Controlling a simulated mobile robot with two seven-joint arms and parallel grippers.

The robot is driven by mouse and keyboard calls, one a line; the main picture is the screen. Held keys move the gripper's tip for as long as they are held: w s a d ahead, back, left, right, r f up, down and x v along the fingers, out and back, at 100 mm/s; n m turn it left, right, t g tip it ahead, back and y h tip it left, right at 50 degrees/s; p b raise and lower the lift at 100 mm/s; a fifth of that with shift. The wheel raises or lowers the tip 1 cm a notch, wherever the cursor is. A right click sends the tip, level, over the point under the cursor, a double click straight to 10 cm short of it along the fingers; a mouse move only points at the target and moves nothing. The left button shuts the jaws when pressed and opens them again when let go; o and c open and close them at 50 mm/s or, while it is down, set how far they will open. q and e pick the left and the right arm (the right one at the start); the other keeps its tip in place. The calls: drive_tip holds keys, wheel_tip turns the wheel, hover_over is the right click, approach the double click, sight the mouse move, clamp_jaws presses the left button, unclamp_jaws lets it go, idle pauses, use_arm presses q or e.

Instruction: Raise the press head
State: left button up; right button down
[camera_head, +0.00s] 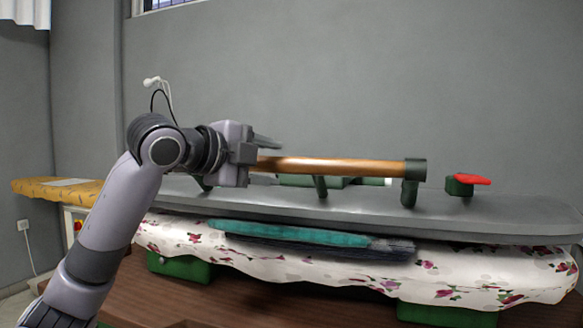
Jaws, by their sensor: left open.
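The press head (480,213) is a long grey plate lying low over the floral padded board (480,270). A wooden bar handle (335,166) runs along its top on dark green brackets. My left gripper (266,161) is at the left end of this handle. Its fingers are open, one above and one below the bar, with gaps visible. The handle's left end is hidden behind the gripper. My right gripper is out of view.
A red lever (471,179) sits on the head at the right. A yellow ironing board (60,190) stands at the left. A grey wall (400,80) is behind.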

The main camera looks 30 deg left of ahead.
sight(286, 165)
use_arm(q)
drive_tip(key=shift+x, duration=2.65)
clamp_jaws()
drive_tip(key=shift+r, duration=0.1)
